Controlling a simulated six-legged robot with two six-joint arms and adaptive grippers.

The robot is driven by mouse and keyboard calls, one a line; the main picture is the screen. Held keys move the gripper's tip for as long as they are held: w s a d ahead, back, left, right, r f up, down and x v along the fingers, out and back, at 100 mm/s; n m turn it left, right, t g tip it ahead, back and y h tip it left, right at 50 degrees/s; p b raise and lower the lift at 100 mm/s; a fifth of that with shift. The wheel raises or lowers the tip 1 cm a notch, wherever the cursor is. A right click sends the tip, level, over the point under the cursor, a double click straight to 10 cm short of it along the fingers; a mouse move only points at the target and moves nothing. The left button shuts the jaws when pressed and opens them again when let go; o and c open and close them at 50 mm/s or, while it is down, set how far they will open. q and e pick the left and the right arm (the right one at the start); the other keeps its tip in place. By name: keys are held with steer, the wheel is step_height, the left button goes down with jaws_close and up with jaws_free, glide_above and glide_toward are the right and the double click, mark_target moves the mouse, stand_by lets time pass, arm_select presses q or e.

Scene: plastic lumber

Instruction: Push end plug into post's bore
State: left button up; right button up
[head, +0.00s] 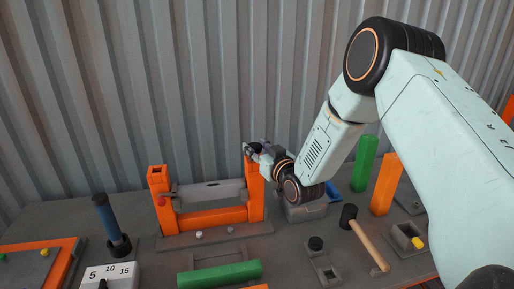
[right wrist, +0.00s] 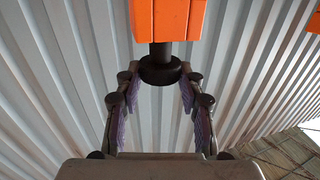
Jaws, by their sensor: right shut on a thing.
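My right gripper (head: 256,148) is at the top of the right orange post (head: 255,192) of the orange frame. It is shut on a black end plug (right wrist: 160,70), which sits between its two fingers in the right wrist view (right wrist: 160,100). The plug's round cap is apart from the orange post end (right wrist: 166,18), with a narrower dark stem showing between them. The stem's tip is hidden, so I cannot tell how deep it sits in the bore. The left orange post (head: 160,200) has an open square top. My left gripper is not in view.
A grey bar (head: 209,191) spans the two posts. A mallet (head: 365,238), a green block (head: 365,162) and an orange block (head: 385,184) stand or lie to the right. A blue-handled tool (head: 108,218) stands at left. A green board (head: 220,274) lies in front.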

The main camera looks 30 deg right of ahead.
steer(key=shift+f+b, duration=0.55)
steer(key=shift+f, duration=0.2)
steer(key=o, duration=1.1)
steer(key=shift+r, duration=0.1)
steer(key=shift+s, duration=0.15)
steer(key=shift+s+r, duration=0.15)
steer(key=shift+s, duration=2.85)
steer(key=shift+s+r, duration=0.15)
steer(key=shift+s, duration=2.8)
